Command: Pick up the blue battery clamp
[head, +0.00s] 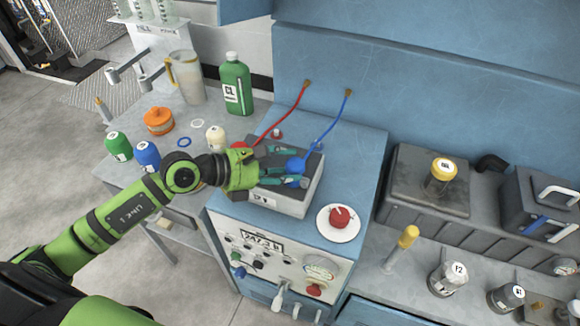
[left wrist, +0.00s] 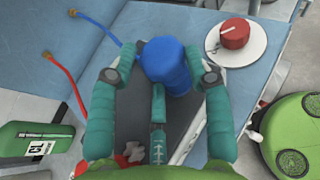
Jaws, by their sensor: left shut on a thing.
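The blue battery clamp (head: 295,165) is on top of the grey battery (head: 300,203) on the blue cabinet, with a blue cable running back from it. My left gripper (head: 285,167) reaches in from the left over the battery, its teal fingers on either side of the clamp. In the left wrist view the blue clamp (left wrist: 168,62) sits between the two fingertips (left wrist: 160,76), and the gripper is shut on it. The clamp's lower part is partly hidden by the gripper. My right gripper is not in view.
A red clamp (left wrist: 132,153) on a red cable lies beside my gripper. A red rotary knob on a white disc (head: 339,217) is close to the battery's right. Bottles and a pitcher (head: 186,78) stand on the left bench. The blue wall rises behind.

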